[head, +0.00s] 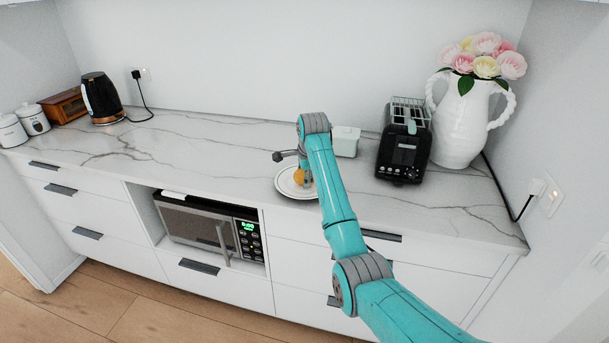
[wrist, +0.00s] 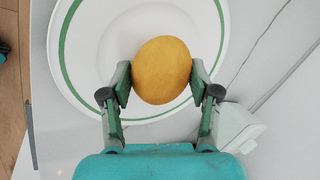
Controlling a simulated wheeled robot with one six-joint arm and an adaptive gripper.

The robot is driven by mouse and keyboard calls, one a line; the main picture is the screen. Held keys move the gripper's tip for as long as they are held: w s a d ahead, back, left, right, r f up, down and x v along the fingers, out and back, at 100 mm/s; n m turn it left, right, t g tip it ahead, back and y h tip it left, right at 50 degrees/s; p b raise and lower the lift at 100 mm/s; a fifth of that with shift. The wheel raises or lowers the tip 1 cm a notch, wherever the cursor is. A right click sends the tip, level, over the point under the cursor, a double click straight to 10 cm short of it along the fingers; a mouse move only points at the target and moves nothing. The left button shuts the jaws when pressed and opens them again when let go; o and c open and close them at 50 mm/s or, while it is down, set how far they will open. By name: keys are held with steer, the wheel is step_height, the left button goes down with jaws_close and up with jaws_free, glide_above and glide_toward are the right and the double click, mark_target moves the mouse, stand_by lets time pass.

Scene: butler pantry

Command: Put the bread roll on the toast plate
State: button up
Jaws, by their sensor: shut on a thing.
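The bread roll (wrist: 162,70) is round and golden-brown. In the wrist view my gripper (wrist: 161,84) is shut on it, one finger at each side. The toast plate (wrist: 84,45), white with a green ring, lies behind the roll in that view. In the head view the roll (head: 299,177) shows beside my gripper (head: 303,180), over the plate (head: 283,190) on the marble counter. My arm hides the plate's right part. I cannot tell whether the roll touches the plate.
A pale green lidded dish (head: 346,142) stands just behind my arm. A black toaster (head: 403,153) and a white flower vase (head: 460,125) stand to the right. A kettle (head: 101,98) is far left. The counter left of the plate is clear.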

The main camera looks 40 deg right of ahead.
steer(key=shift+f, duration=0.2)
steer(key=o, duration=0.7)
steer(key=shift+r, duration=0.15)
steer(key=v, duration=1.2)
steer(key=shift+s, duration=0.1)
